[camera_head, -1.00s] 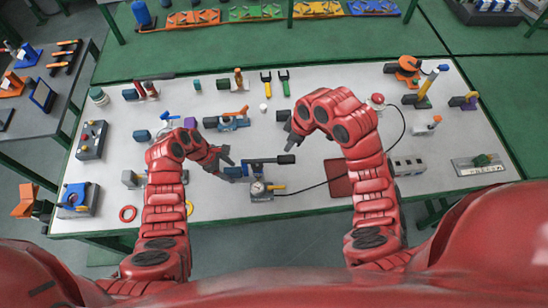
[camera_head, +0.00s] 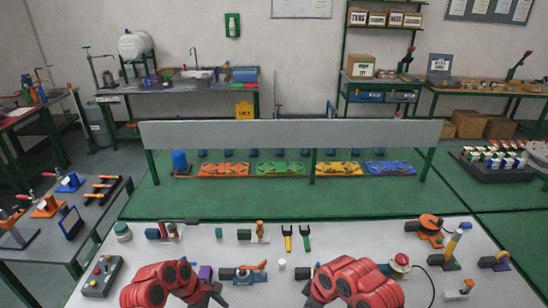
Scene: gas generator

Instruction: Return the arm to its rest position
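My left arm (camera_head: 160,284) and my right arm (camera_head: 355,284) are red and segmented, and both reach in from the bottom edge over the white worktable (camera_head: 75,300). My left gripper (camera_head: 214,293) is dark and points right, just below a blue and orange part (camera_head: 243,273). My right gripper (camera_head: 307,289) is dark and points down at the left side of its arm. I see nothing clearly held in either one. The fingertips are small and partly cut off, so their opening is unclear. The lower arms are out of frame.
A grey box with buttons (camera_head: 101,277) lies at the table's left. Yellow and green fork-shaped tools (camera_head: 297,238) lie at the back. A red knob (camera_head: 400,263) is close to my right arm.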

